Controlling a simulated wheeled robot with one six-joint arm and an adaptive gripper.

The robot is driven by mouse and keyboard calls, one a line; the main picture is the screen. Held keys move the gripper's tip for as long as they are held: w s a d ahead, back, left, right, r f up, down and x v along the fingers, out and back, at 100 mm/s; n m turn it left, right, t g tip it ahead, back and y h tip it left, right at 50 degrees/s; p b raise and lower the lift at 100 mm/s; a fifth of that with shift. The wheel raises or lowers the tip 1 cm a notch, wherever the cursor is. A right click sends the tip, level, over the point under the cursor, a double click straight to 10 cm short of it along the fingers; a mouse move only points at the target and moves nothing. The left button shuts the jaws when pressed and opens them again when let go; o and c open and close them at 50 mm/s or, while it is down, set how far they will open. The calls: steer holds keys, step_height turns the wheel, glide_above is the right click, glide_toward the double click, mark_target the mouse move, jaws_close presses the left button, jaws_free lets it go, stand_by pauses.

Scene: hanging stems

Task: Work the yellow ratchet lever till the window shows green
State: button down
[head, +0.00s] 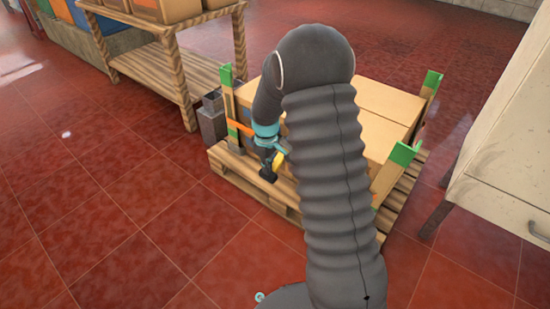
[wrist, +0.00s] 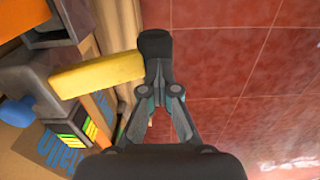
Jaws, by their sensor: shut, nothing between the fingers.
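The yellow lever (wrist: 97,76) sticks out from a dark grey ratchet body (wrist: 48,78) at the left of the wrist view. My gripper (wrist: 155,45) is shut and empty, its fingertips at the lever's free end; I cannot tell whether they touch. In the head view my gripper (head: 268,174) is low at the load's front left, with a bit of the yellow lever (head: 278,159) beside it. A small panel with green, yellow and orange stripes (wrist: 76,134) sits below the lever; I cannot tell whether it is the window.
Cardboard boxes (head: 388,103) with green-topped corner posts stand on a wooden pallet (head: 245,184). An orange strap (head: 240,128) shows on their left. A wooden rack (head: 185,75) stands behind left, a pale cabinet (head: 505,160) at right. The red tiled floor at front left is clear.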

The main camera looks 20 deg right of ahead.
steer(key=shift+s+a+r+p, duration=0.15)
steer(key=shift+r+p, duration=0.15)
steer(key=shift+r, duration=0.25)
steer(key=shift+s+a+r+p, duration=0.15)
steer(key=shift+r+p, duration=0.1)
steer(key=shift+r, duration=0.3)
steer(key=shift+r+p, duration=0.55)
steer(key=shift+r, duration=0.2)
steer(key=shift+c, duration=1.6)
jaws_free()
step_height(320, 180, up, 9)
steer(key=p, duration=0.5)
steer(key=shift+p, duration=0.35)
